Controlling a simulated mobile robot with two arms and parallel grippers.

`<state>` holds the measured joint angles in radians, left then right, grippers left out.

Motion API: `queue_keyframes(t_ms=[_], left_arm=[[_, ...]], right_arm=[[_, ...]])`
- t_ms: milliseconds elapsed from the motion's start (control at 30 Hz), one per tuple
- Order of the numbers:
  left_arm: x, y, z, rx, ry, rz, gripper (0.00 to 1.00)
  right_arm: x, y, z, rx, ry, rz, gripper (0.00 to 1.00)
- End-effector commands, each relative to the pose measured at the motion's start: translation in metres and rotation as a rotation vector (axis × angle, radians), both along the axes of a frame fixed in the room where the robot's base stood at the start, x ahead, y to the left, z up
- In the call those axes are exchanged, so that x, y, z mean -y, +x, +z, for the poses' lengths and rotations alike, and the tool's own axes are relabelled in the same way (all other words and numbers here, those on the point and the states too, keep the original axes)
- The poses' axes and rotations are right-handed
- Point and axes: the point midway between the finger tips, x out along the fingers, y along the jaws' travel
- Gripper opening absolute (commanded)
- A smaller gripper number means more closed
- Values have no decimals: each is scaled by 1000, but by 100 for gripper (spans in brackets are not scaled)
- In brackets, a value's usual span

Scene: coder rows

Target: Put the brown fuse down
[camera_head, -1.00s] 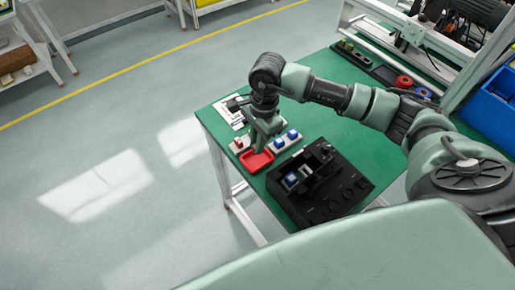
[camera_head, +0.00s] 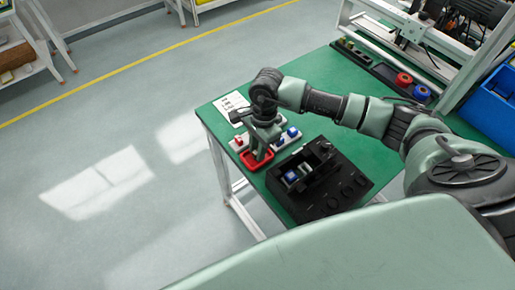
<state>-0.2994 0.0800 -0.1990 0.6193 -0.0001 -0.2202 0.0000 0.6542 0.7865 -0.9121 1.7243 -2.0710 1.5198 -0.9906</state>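My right gripper (camera_head: 259,154) points down over the small red tray (camera_head: 249,166) near the table's left edge. Its fingertips are low, at or just above the tray. I cannot make out the brown fuse; the fingers may hide it. Whether the fingers are open or shut is too small to tell. A white strip (camera_head: 286,142) with blue pieces (camera_head: 292,132) and a red piece (camera_head: 239,142) lies behind the tray, partly hidden by the gripper. My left gripper is not in view.
A black device (camera_head: 335,199) with knobs and a blue-and-white piece (camera_head: 291,177) stands right of the tray. A white printed sheet (camera_head: 232,106) lies at the table's far left. Blue crate (camera_head: 493,112) and red and blue rolls are at the back right. Green table is clear mid-right.

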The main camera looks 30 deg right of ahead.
Motion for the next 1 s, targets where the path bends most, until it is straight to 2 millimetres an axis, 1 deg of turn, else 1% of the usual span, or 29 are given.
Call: queue_keyframes(t_ms=[133, 167, 267, 500, 600, 700, 833, 1000], left_arm=[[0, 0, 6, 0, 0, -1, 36], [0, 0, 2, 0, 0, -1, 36], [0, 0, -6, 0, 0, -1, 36], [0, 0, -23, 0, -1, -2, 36], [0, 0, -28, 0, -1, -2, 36], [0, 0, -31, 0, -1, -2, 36], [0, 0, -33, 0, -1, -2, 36], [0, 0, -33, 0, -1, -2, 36]], right_arm=[[0, 0, 6, 0, 0, 0, 22], [1, 1, 6, 2, 0, 0, 22], [2, 2, 20, 5, 0, 1, 22], [9, 3, 73, 7, -1, 1, 22], [11, 3, 92, 6, 1, -1, 22], [13, 3, 107, 4, 1, 0, 22], [14, 2, 118, 2, 0, 0, 22], [14, 2, 123, 0, 0, 0, 22]])
